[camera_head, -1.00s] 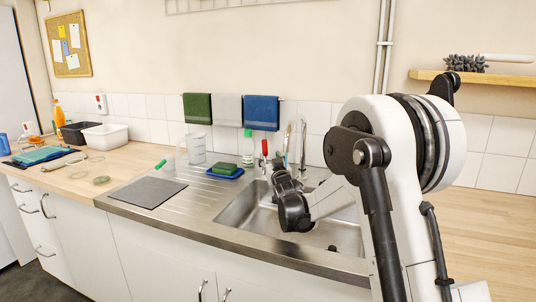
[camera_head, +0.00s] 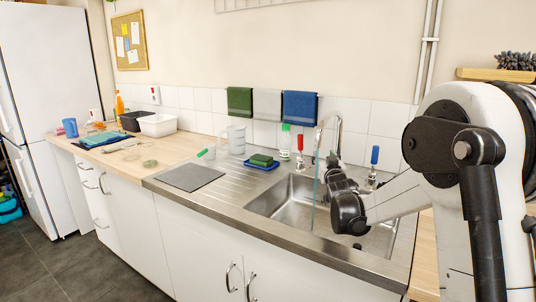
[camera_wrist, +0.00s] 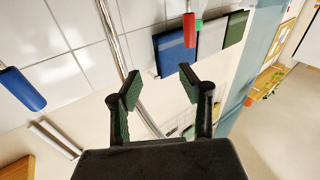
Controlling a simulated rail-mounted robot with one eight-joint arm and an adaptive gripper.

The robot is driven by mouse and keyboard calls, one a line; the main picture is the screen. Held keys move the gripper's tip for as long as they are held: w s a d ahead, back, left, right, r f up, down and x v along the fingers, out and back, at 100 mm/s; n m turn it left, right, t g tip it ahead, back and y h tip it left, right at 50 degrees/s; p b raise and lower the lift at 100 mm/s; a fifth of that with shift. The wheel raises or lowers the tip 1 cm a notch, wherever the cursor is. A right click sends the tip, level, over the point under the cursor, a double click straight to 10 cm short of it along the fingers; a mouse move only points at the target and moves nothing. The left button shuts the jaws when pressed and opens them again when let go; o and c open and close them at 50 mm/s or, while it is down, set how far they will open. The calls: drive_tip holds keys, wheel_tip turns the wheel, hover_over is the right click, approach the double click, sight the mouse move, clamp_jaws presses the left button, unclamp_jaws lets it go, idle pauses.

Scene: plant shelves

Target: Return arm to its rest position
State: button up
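My gripper (camera_wrist: 163,90) shows in the wrist view with its two dark, green-padded fingers apart and nothing between them. In the head view, my arm is bent, with its dark wrist over the steel sink (camera_head: 285,203); the fingertips are hard to make out there.
A green sponge (camera_head: 262,159) and clear jug (camera_head: 236,138) stand by the sink. Towels (camera_head: 300,105) hang behind. Tubs (camera_head: 158,125) stand on the left counter (camera_head: 190,148). A fridge (camera_head: 45,75) is far left; floor is free in front.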

drive_tip(key=s+r+g+h+p, duration=0.1)
drive_tip(key=s+r+g, duration=0.2)
drive_tip(key=s, duration=0.7)
drive_tip(key=s+r+g+p, duration=0.1)
drive_tip(key=s+r+g, duration=0.1)
drive_tip(key=s, duration=0.9)
drive_tip(key=s+a+f+g, duration=0.1)
drive_tip(key=s+f+g, duration=0.1)
drive_tip(key=s, duration=0.8)
drive_tip(key=s+a+f+g+p, duration=0.1)
drive_tip(key=s+f, duration=0.3)
drive_tip(key=s, duration=0.7)
drive_tip(key=s+f+g+y, duration=0.1)
drive_tip(key=s+f+g, duration=0.2)
drive_tip(key=s, duration=0.8)
drive_tip(key=shift+s+a+f+m+g, duration=0.15)
drive_tip(key=shift+a+f+m+g, duration=0.15)
drive_tip(key=shift+a+g, duration=0.1)
drive_tip(key=shift+o, duration=1.3)
drive_tip(key=shift+s+f, duration=0.2)
drive_tip(key=shift+s, duration=0.1)
drive_tip(key=shift+o, duration=1.4)
drive_tip(key=shift+s, duration=0.1)
drive_tip(key=o, duration=0.5)
